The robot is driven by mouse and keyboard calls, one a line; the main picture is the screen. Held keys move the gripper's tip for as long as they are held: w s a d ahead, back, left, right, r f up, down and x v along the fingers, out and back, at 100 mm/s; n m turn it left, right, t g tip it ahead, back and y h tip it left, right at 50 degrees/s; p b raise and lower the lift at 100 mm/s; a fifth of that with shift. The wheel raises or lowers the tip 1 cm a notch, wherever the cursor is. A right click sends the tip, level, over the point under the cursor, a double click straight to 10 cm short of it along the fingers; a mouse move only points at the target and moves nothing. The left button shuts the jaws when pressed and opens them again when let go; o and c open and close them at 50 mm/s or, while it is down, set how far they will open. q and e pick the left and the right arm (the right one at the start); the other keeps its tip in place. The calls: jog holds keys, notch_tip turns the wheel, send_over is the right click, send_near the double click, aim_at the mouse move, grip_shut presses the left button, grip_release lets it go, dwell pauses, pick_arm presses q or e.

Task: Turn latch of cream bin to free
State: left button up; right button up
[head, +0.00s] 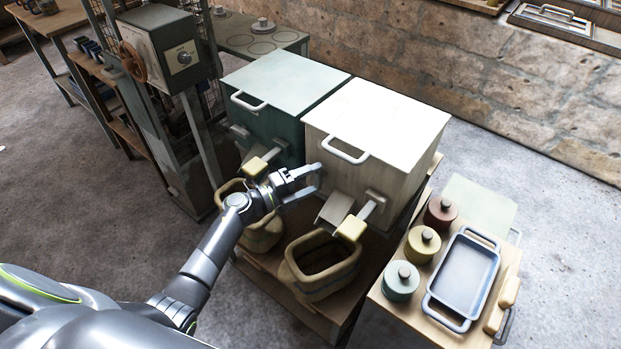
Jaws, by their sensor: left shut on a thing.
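The cream bin (385,120) stands right of a dark green bin, with a white handle (345,149) at the top of its front. My left gripper (312,180) reaches to the left part of the cream bin's front, below that handle. Its fingers are shut on the latch, which they mostly hide, so I cannot tell which way it is turned. A metal chute (335,208) and a yellow-tipped lever (352,227) stick out of the bin's front, right of my gripper. My right gripper is not in view.
The green bin (290,80) has its own yellow-tipped lever (256,166) close to my left wrist. A woven basket (318,266) sits below the cream bin's chute. Lidded pots (401,281) and a blue tray (465,275) stand on a side table at right.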

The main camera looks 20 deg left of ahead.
pick_arm(q)
jog(key=shift+f, duration=0.1)
jog(key=o, duration=1)
jog(key=shift+s+a, duration=0.1)
jog(key=b+v, duration=0.1)
jog(key=v, duration=1.6)
jog(key=shift+a, duration=0.15)
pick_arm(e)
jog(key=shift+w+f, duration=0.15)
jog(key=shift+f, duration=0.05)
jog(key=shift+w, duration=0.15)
